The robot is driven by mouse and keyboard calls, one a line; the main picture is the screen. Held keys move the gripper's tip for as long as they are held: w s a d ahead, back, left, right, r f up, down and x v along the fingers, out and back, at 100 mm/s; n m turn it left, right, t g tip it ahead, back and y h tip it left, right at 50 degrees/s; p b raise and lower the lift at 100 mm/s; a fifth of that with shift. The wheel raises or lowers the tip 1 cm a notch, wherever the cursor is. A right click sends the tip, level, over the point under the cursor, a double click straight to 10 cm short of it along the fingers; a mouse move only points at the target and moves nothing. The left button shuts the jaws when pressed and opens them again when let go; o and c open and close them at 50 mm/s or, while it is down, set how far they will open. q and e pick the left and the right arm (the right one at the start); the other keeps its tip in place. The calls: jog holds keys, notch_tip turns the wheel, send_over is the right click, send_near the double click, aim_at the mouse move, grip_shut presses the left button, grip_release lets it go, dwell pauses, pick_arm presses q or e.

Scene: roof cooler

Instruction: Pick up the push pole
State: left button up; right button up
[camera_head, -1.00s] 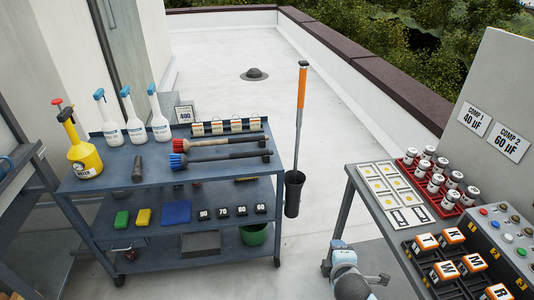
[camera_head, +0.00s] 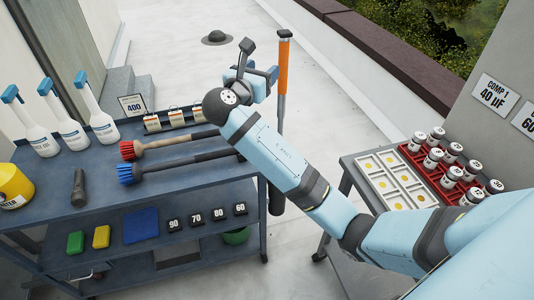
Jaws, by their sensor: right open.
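The push pole (camera_head: 284,62) stands upright beside the right end of the blue cart, with an orange upper grip. Its lower part passes behind my right arm. The dark holder (camera_head: 276,200) at its foot shows only in part. My right gripper (camera_head: 259,68) is open at the height of the orange grip, just left of it in the picture. Whether the fingers touch the pole or stand in front of it, I cannot tell. My left gripper is not in view.
A table with a red rack (camera_head: 448,193) stands at the right. The pale roof floor behind is mostly clear.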

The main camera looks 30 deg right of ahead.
aim_at(286, 53)
jog(key=x, duration=0.8)
jog(key=shift+s+d+r+p, duration=0.1)
jog(key=shift+s+d+p, duration=0.1)
jog(key=shift+p, duration=0.2)
jog(key=x, duration=0.3)
jog(key=f+x, duration=0.1)
jog(key=x, duration=0.1)
jog(key=shift+d+p, duration=0.2)
jog(key=shift+p, duration=0.2)
grip_shut()
